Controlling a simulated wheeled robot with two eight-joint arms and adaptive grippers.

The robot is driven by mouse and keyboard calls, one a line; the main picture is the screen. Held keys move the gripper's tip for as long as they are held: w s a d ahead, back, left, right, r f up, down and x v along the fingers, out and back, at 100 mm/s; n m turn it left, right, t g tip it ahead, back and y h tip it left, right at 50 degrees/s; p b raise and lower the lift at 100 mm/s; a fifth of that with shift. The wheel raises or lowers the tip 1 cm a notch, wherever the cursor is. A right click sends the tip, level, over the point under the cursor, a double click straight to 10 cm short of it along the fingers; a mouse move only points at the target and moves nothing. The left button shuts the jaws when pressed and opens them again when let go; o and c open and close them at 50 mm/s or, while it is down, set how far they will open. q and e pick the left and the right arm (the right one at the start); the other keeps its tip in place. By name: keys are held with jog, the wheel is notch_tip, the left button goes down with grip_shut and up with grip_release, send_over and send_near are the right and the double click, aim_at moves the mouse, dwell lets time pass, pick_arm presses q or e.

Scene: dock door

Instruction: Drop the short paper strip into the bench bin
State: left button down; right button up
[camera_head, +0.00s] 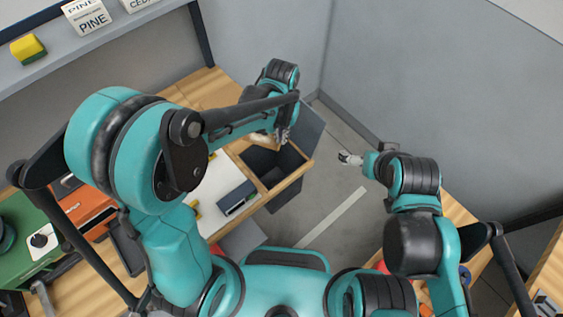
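My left gripper (283,136) points down at the back edge of a dark, open, box-like recess (262,162) with a wooden rim at the bench corner. This recess may be the bench bin. The fingers are small and partly covered by my arm, so I cannot tell whether they are open or shut. A small cream-coloured thing (260,138) lies just left of the fingers; I cannot tell what it is. I cannot make out the short paper strip. My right gripper (349,159) hangs over the grey floor, apart from the bench; its finger gap is unclear.
A white board (218,178) with a dark blue block (237,198) lies on the wooden bench beside the recess. An orange case (88,212) is farther left.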

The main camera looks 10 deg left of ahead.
pick_arm(q)
jog(key=shift+w+d+f, duration=0.1)
jog(key=shift+w, duration=0.05)
jog(key=shift+f+b, duration=0.55)
notch_tip(320, 180, down, 5)
jog(key=b, duration=0.3)
jog(key=shift+r, duration=0.2)
jog(key=c, duration=1.6)
grip_release()
jog(key=shift+c, duration=0.2)
